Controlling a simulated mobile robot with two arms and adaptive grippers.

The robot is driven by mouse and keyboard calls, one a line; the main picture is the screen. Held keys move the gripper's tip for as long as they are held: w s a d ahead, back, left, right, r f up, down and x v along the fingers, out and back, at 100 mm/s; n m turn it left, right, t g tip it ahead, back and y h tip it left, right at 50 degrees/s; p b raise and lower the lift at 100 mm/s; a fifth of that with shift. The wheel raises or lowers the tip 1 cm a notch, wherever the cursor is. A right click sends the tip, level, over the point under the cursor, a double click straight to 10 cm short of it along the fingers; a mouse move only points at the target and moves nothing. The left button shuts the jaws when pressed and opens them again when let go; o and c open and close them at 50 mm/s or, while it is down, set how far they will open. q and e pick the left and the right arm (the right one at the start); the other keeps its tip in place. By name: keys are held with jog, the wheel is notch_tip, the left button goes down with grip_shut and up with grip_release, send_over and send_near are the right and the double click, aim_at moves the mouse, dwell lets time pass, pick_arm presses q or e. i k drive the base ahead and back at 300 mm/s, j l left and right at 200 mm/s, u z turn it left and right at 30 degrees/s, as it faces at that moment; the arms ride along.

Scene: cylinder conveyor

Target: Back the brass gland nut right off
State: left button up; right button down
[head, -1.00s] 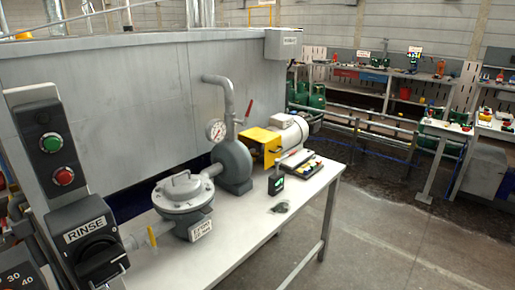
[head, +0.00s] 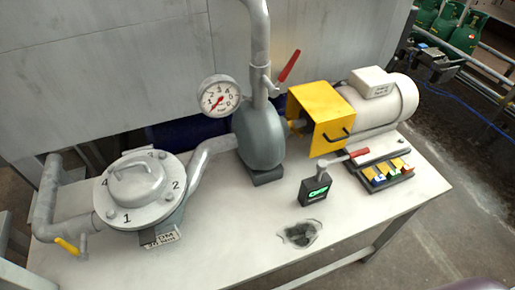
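A small brass-coloured part (head: 297,125), perhaps the gland nut, sits on the shaft between the grey pump body (head: 259,140) and the yellow guard (head: 322,115). The guard hides much of the shaft, and I cannot make out the nut's thread or how far it is screwed on. The guard has a dark handle and stands in front of the pale motor (head: 380,105). Neither of my grippers shows clearly in the head view.
The pump stands on a pale bench (head: 240,225) with a pressure gauge (head: 219,97) and red-handled valve (head: 288,67). A lidded round housing (head: 140,190) is left. A black display box (head: 314,190), red-handled bar (head: 345,157) and tray of coloured items (head: 388,177) are right. A dark patch (head: 299,234) marks the front.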

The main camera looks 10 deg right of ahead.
aim_at(297, 132)
jog(key=i+l, duration=0.15)
jog(key=l, duration=0.15)
jog(key=i+l, duration=0.15)
jog(key=l, duration=0.15)
jog(key=i+l+z, duration=0.1)
jog(key=l, duration=0.2)
jog(key=k+l+u, duration=0.5)
jog(key=k+u, duration=0.2)
jog(key=k, duration=0.15)
jog(key=k+l+u, duration=0.1)
jog(key=k+u, duration=0.2)
jog(key=k, duration=0.15)
